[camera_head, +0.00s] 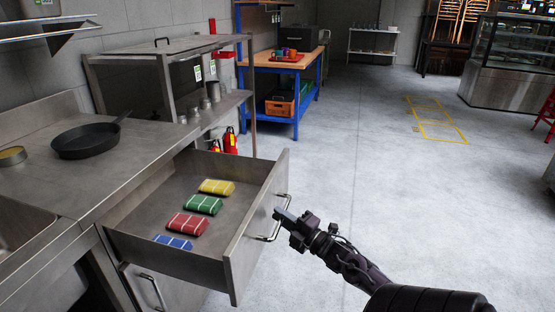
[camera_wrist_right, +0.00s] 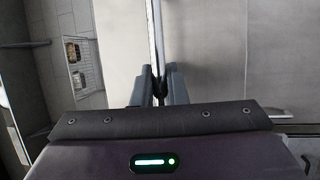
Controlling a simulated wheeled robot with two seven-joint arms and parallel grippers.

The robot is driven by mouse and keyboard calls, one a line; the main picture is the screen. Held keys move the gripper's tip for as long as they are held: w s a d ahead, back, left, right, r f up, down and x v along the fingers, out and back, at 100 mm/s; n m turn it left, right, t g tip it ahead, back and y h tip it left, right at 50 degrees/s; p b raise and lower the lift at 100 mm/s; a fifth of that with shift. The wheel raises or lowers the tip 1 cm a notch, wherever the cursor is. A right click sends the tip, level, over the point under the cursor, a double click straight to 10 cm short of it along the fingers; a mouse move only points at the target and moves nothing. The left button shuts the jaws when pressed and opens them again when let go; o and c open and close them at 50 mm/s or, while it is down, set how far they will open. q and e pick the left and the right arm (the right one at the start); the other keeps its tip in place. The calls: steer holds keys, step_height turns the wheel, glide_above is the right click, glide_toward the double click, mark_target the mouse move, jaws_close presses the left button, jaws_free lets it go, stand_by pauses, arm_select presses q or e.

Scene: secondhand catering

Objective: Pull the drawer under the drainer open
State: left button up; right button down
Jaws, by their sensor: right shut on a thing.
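The drawer (camera_head: 262,232) under the steel counter stands well open in the head view. Inside lie folded checked cloths: yellow (camera_head: 217,187), green (camera_head: 203,204), red (camera_head: 187,224) and blue (camera_head: 173,242). My right gripper (camera_head: 284,214) is at the drawer's front and shut on its bar handle (camera_head: 270,238). In the right wrist view the handle (camera_wrist_right: 155,40) runs upright between the fingers (camera_wrist_right: 159,88). The drainer is not clearly identifiable; a sink basin (camera_head: 22,235) shows at the left edge. My left gripper is not in view.
A closed lower drawer or door with a handle (camera_head: 153,291) is below. Red extinguishers (camera_head: 230,141) stand behind the open drawer. The floor (camera_head: 370,150) to the right is clear.

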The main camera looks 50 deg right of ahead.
steer(key=c, duration=1.5)
jaws_free()
steer(key=shift+o, duration=0.2)
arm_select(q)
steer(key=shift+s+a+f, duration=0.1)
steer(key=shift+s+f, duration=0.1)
arm_select(e)
steer(key=s+f, duration=0.1)
steer(key=s, duration=0.6)
steer(key=shift+s+f, duration=0.2)
steer(key=shift+s, duration=0.15)
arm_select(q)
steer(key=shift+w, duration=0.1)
